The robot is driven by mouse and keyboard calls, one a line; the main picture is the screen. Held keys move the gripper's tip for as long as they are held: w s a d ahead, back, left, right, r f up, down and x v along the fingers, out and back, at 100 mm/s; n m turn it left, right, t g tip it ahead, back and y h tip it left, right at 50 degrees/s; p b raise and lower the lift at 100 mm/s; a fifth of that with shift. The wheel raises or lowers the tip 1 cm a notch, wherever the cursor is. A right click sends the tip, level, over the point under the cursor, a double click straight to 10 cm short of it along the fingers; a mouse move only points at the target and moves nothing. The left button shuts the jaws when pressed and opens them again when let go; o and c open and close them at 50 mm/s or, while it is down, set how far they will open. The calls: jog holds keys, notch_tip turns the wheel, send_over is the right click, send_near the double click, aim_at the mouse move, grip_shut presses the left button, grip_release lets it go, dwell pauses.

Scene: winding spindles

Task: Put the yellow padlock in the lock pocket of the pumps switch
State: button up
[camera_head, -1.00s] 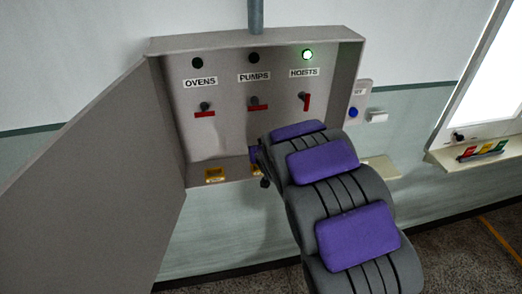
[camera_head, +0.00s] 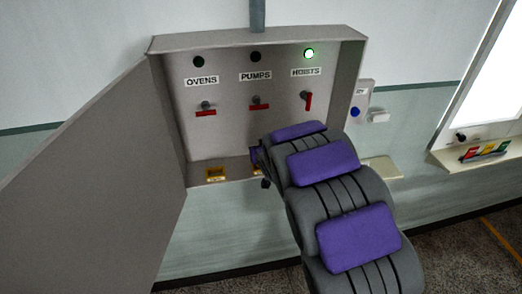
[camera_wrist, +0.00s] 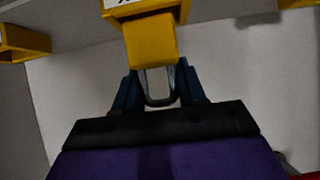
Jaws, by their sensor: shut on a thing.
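The yellow padlock (camera_wrist: 151,40) shows in the wrist view, with its grey shackle between my gripper's (camera_wrist: 158,84) two dark fingers. My gripper is shut on it. The padlock's body meets or overlaps a yellow lock pocket (camera_wrist: 146,8) at the top of that view; I cannot tell if it is inside or in front. In the head view, the pumps switch (camera_head: 259,105) has its red handle level, under the PUMPS label (camera_head: 255,76). The yellow pocket below it (camera_head: 256,170) is mostly hidden by my arm, and the padlock cannot be made out there.
The grey cabinet (camera_head: 158,46) stands open, its door (camera_head: 95,180) swung left. The ovens switch (camera_head: 205,111) is level; the hoists switch (camera_head: 307,101) is vertical under a lit green lamp (camera_head: 309,53). The ovens pocket (camera_head: 215,173) is on the cabinet's bottom ledge. A small shelf (camera_head: 382,169) is right.

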jog(key=shift+f+b, duration=0.55)
jog(key=shift+f, duration=0.5)
jog(key=o, duration=1.2)
jog(key=shift+c, duration=0.2)
jog(key=shift+s, duration=0.1)
jog(key=v, duration=1.7)
jog(key=shift+r, duration=0.1)
jog(key=s+d+f+m+g+h+b, duration=0.2)
jog(key=s+d+f+g+b, duration=0.15)
jog(key=s+d, duration=0.5)
jog(key=s+d+f+g+b, duration=0.1)
jog(key=s+d+f+g, duration=0.1)
jog(key=s, duration=0.7)
jog(key=s+d+f+g+b, duration=0.1)
jog(key=s+g, duration=0.3)
jog(key=s, duration=0.6)
jog(key=s+d+f+m+g+h+b, duration=0.1)
jog(key=s+d+f+g+b, duration=0.1)
jog(key=s, duration=0.8)
jog(key=shift+d+f+g, duration=0.5)
jog(key=shift+d+g, duration=0.05)
jog(key=shift+d, duration=0.45)
